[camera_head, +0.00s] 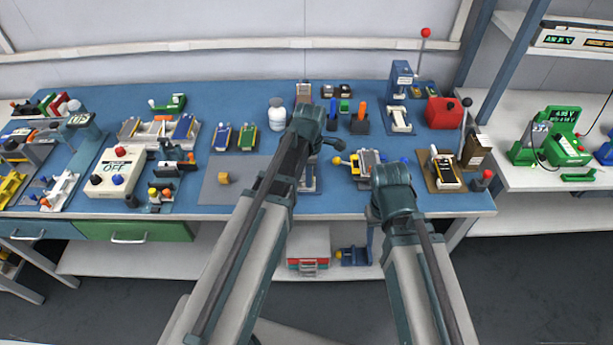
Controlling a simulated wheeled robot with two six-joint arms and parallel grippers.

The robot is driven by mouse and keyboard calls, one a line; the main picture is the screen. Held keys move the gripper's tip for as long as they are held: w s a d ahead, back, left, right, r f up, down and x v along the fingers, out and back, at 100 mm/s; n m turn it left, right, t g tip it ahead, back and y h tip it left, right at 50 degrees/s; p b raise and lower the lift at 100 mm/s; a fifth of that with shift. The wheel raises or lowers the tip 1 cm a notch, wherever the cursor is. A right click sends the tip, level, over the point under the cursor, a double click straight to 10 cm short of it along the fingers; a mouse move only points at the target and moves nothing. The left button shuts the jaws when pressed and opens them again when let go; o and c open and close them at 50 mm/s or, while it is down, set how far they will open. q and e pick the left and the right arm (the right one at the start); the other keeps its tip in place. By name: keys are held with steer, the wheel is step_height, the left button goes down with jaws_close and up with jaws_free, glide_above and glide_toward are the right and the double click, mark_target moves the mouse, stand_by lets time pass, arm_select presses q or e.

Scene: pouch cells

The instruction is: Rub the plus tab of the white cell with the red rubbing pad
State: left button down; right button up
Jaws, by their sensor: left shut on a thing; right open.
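My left gripper (334,144) is over the middle of the blue bench, partly hidden by my own arm. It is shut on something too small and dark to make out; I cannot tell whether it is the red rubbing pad. My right gripper (392,182) is open at the front edge, its fingers mostly hidden behind its arm. A pale grey-white flat cell (368,160) lies in a holder with yellow and blue knobs, just behind my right gripper. I cannot tell whether it is the white cell or which tab is plus.
Blue (222,138) and green (247,137) flat cells stand left of my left arm. A white box with a red button (116,172), a blue press (400,80) and a brown lever fixture (445,172) surround the area. A grey mat (222,190) is mostly clear.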

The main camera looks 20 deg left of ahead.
arm_select(q)
steer(key=shift+w+d, duration=0.1)
steer(key=shift+d, duration=0.25)
steer(key=shift+a, duration=0.1)
steer(key=shift+s+a, duration=0.2)
steer(key=shift+a, duration=0.5)
steer(key=shift+d, duration=0.15)
steer(key=shift+w+d, duration=0.2)
steer(key=shift+d, duration=0.45)
steer(key=shift+a, duration=0.2)
